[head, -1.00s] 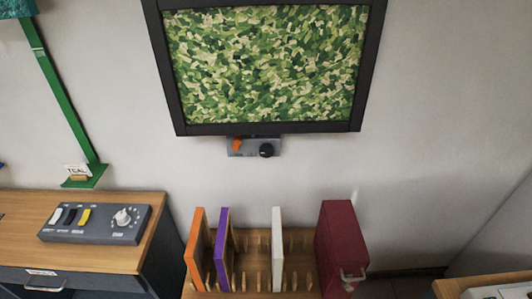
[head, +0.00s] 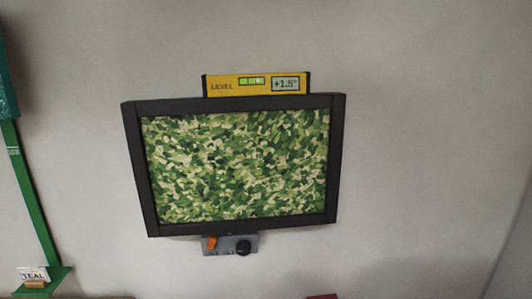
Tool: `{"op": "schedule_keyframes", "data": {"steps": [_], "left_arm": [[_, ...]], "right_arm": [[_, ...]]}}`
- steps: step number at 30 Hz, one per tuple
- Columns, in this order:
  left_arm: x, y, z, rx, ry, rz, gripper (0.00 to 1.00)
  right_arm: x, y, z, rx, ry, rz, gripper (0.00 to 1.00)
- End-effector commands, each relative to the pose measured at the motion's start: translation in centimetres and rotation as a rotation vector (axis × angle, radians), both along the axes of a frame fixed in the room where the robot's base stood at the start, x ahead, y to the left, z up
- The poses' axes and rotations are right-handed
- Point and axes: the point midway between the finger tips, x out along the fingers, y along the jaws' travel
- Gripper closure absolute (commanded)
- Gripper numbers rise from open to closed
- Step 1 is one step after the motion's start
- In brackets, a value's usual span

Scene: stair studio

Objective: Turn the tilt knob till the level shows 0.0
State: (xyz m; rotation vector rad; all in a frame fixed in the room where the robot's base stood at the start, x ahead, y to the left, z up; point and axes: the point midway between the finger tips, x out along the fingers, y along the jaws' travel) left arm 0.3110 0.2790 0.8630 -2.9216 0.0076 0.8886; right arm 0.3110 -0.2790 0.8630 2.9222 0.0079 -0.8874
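A yellow level (head: 230,86) sits on the top edge of the black-framed picture (head: 240,224), which hangs on the wall with a green camouflage-like pattern. The level's display (head: 286,84) reads +1.5°, beside a small green bubble window. Under the frame's bottom edge is a small grey panel (head: 228,250). It carries a black round knob (head: 243,248) on its right and an orange lever (head: 212,242) on its left. The panel's lettering is too small to read. Neither of my grippers is in view.
The wall right of the picture is bare. A dark red thing (head: 322,297) just shows at the bottom edge.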

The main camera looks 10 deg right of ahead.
Motion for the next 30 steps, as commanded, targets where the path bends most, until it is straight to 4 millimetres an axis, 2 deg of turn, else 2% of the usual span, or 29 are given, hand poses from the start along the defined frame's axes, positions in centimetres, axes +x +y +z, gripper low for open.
{"op": "schedule_keyframes", "data": {"steps": [26,29,30], "left_arm": [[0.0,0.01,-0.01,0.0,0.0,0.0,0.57],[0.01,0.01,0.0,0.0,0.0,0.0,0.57],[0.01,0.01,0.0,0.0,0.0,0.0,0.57]], "right_arm": [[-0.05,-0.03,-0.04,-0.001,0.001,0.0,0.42],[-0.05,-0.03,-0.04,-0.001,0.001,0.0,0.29],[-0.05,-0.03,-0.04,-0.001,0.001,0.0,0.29]]}}
